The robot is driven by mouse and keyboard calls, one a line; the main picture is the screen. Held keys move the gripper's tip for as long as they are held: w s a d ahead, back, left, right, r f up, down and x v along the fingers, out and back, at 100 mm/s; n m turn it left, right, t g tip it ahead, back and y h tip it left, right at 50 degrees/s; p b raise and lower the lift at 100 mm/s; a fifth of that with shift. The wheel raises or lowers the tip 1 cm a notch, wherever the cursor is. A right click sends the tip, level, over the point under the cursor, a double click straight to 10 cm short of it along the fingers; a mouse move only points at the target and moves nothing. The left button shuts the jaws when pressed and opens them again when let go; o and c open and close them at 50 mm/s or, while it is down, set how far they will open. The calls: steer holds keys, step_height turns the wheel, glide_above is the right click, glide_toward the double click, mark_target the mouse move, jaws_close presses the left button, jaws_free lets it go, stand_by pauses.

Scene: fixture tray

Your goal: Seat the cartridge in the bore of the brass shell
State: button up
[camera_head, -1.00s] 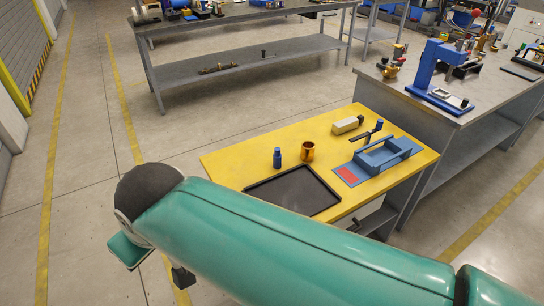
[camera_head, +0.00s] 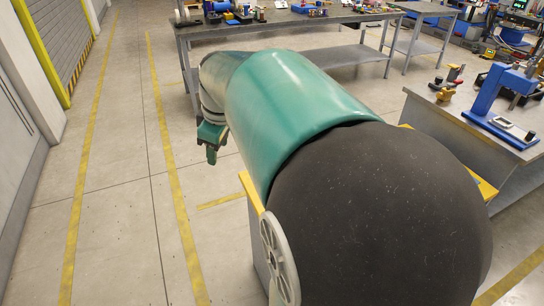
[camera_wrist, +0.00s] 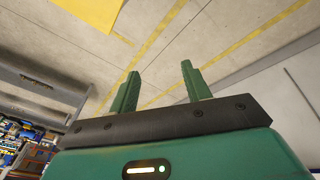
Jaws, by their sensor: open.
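My gripper (camera_wrist: 160,72) is open and empty in the wrist view, its two green fingers apart above bare floor. In the head view my gripper (camera_head: 212,143) hangs at the far end of my arm, left of the yellow table (camera_head: 249,190). My arm covers nearly all of that table, so the cartridge and the brass shell are hidden. Neither shows in the wrist view, where a bare piece of yellow surface (camera_wrist: 92,8) lies at the top edge.
A grey workbench (camera_head: 462,112) with a blue press (camera_head: 490,92) stands at the right. Another grey bench (camera_head: 340,22) with small parts stands at the back. The floor (camera_head: 125,200) at the left is clear, with yellow lines.

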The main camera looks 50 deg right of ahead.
steer(key=s+d+f+n+g, duration=0.15)
steer(key=s+d+f, duration=0.3)
steer(key=d, duration=0.75)
steer(key=s+d+f+n+g, duration=0.1)
steer(key=s+d+f+n, duration=0.35)
steer(key=d, duration=0.85)
steer(key=s+d+f+n+g, duration=0.1)
steer(key=s+d+f, duration=0.1)
steer(key=d+f, duration=0.75)
steer(key=shift+y, duration=0.3)
steer(key=f, duration=0.3)
steer(key=d+f, duration=0.1)
steer(key=f, duration=0.3)
steer(key=d+f, duration=0.1)
steer(key=f, duration=0.3)
steer(key=shift+d, duration=0.2)
jaws_close()
